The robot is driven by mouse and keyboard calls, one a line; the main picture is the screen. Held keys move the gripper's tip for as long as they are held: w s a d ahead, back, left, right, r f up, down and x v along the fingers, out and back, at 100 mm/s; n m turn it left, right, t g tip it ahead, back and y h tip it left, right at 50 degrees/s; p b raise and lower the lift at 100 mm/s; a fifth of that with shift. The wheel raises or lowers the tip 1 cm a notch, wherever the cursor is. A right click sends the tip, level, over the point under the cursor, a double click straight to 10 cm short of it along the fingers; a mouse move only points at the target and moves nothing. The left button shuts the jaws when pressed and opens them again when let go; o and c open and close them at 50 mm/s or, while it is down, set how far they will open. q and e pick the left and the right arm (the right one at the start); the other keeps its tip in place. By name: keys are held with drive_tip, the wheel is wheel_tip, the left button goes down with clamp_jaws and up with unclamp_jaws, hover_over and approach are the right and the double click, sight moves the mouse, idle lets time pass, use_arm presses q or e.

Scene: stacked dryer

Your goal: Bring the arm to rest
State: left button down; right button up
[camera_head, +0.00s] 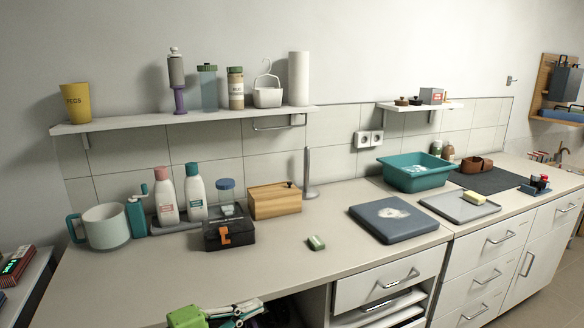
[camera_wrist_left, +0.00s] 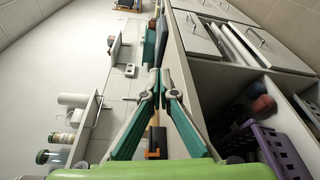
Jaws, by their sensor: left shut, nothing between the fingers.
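My left gripper (camera_head: 250,308) shows at the bottom of the head view, in front of the counter's front edge. Its green body and teal finger links point to the right. The left wrist view shows its fingers (camera_wrist_left: 158,88) from behind, shut with nothing held. It touches no object that I can make out. My right gripper is in neither view.
The counter (camera_head: 270,268) carries a black box with an orange latch (camera_head: 229,233), a green-and-white block (camera_head: 316,243), a dark blue slab (camera_head: 393,219) and a teal basin (camera_head: 416,175). White drawers (camera_head: 388,283) stand below. A purple basket (camera_wrist_left: 283,150) sits in the open space underneath.

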use_arm(q)
drive_tip(key=s+a+f+g+y, duration=0.1)
drive_tip(key=s+a+f+y, duration=0.25)
drive_tip(key=f, duration=0.95)
drive_tip(key=s+a+f+m+g+y, duration=0.1)
drive_tip(key=s+a+f+y, duration=0.2)
drive_tip(key=f, duration=1.1)
drive_tip(key=s+a+f+g+y, duration=0.2)
drive_tip(key=s+f+y, duration=0.15)
drive_tip(key=f, duration=0.95)
drive_tip(key=s+a+f+m+g+y, duration=0.1)
drive_tip(key=s+a+f+m, duration=0.15)
drive_tip(key=s+f, duration=0.65)
drive_tip(key=s+a+f+m+g+y, duration=0.1)
drive_tip(key=s+a+f+m+g, duration=0.15)
drive_tip(key=s+f, duration=0.7)
drive_tip(key=s+f+m+g+y, duration=0.1)
drive_tip(key=s+m, duration=0.5)
drive_tip(key=s, duration=1.7)
wheel_tip(320, 180, down, 2)
drive_tip(key=shift+a+f+m+g, duration=0.15)
drive_tip(key=shift+a+m+g, duration=0.25)
drive_tip(key=shift+a+g, duration=0.05)
